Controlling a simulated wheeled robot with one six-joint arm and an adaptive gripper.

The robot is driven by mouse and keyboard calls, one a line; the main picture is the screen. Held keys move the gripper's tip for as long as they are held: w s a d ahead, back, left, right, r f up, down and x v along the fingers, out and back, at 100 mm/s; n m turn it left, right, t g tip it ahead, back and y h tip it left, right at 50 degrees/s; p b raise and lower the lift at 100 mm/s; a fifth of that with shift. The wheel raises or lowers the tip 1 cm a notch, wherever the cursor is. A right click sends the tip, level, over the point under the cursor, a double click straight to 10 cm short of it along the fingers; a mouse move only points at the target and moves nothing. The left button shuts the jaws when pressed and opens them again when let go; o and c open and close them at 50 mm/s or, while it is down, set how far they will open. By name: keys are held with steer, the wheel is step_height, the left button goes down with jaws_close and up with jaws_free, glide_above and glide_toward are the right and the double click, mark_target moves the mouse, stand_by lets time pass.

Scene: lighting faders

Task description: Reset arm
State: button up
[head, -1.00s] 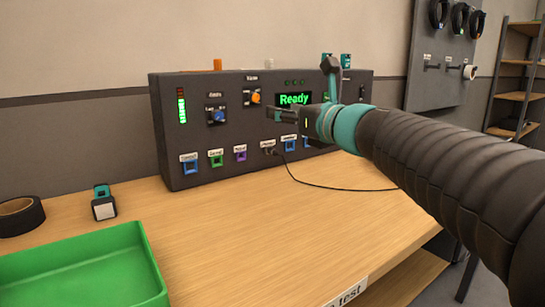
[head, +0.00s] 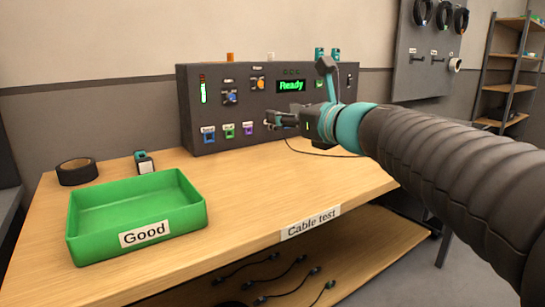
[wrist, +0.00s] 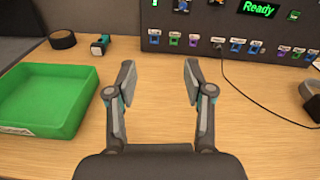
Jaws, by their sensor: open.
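My gripper (wrist: 158,82) is open and empty in the wrist view, with bare table top between and beyond its fingers. In the head view my gripper (head: 272,120) is in front of the dark test panel (head: 263,112), apart from it as far as I can tell. The panel has a lit green screen (head: 291,86) reading "Ready", knobs, a green level bar and a row of coloured sockets. A plug with a black cable (wrist: 262,103) sits in one socket in the wrist view. My arm hides the panel's lower right part in the head view.
A green tray (head: 188,216) labelled "Good" stands at the table's front left. Several cables (head: 288,272) lie on the lower shelf. The middle of the wooden table (head: 250,190) is clear.

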steer(key=s+d+f+n+g+h, duration=0.2)
steer(key=s+f+n+g+h, duration=0.25)
steer(key=s+f+n, duration=1.1)
steer(key=s+d+f+n+g+h, duration=0.2)
steer(key=s+d+f+n, duration=0.3)
steer(key=f+n, duration=0.1)
steer(key=s+d+f+n+g+h, duration=0.2)
steer(key=s+d+f+n, duration=0.4)
steer(key=f, duration=0.3)
steer(key=shift+f+h, duration=0.3)
steer(key=shift+h, duration=0.45)
